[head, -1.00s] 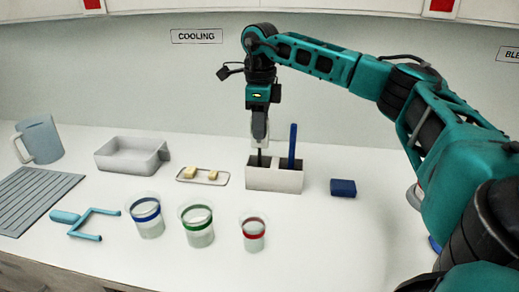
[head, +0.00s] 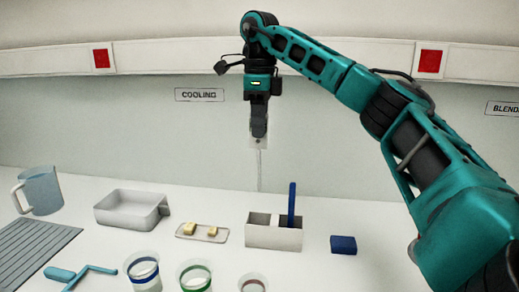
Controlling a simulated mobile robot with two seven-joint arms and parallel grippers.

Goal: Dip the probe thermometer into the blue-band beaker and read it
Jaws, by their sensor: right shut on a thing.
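My right gripper (head: 258,135) is shut on the probe thermometer (head: 259,144), a pale body with a thin stem (head: 260,172) pointing straight down. It hangs above the white two-slot holder (head: 275,236), with the stem clear of it. The blue-band beaker (head: 143,271) stands on the bench at the lower left, its base cut off by the picture's edge. It is well to the left of and nearer than the thermometer. The thermometer's reading cannot be made out. My left gripper is not in view.
A blue stick (head: 292,204) stands in the holder. A green-band beaker (head: 195,276) and another beaker (head: 253,284) stand right of the blue-band one. A small tray with yellow pieces (head: 190,229), a white tub (head: 132,209), a jug (head: 41,191) and a blue block (head: 343,245) are around.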

